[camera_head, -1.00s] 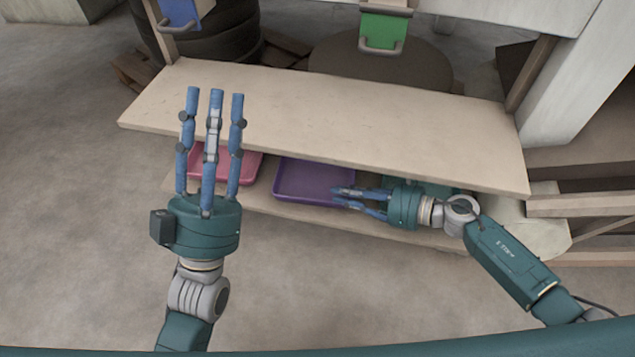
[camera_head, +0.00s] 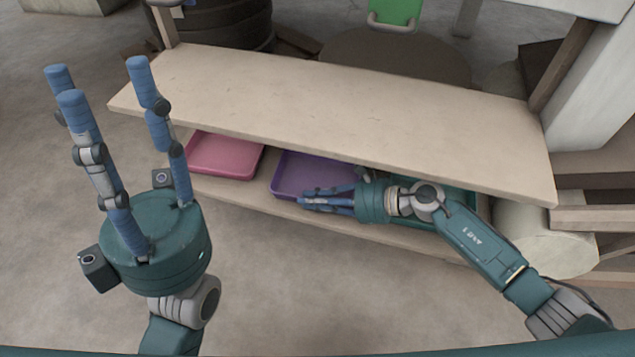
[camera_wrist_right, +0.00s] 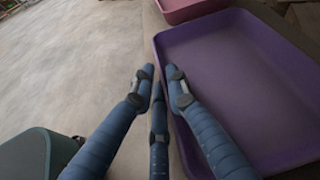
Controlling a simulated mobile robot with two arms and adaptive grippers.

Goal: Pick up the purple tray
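The purple tray (camera_head: 290,172) lies on the lower shelf under the wooden tabletop, between a pink and a teal tray. It fills the right of the right wrist view (camera_wrist_right: 235,70). My right gripper (camera_head: 308,199) is at the tray's near edge, fingers pointing left along it. In the right wrist view its fingers (camera_wrist_right: 159,76) are slightly apart, one over the tray and the others beside or outside the near rim; contact cannot be told. My left gripper (camera_head: 102,78) is open, empty and raised, left of the shelf. The tray's far side is hidden by the tabletop.
The pink tray (camera_head: 222,156) lies left of the purple one; the teal tray (camera_head: 458,198) is at right, partly behind my right arm. The tabletop (camera_head: 330,110) overhangs the lower shelf (camera_head: 255,203). The floor (camera_head: 300,290) in front is clear.

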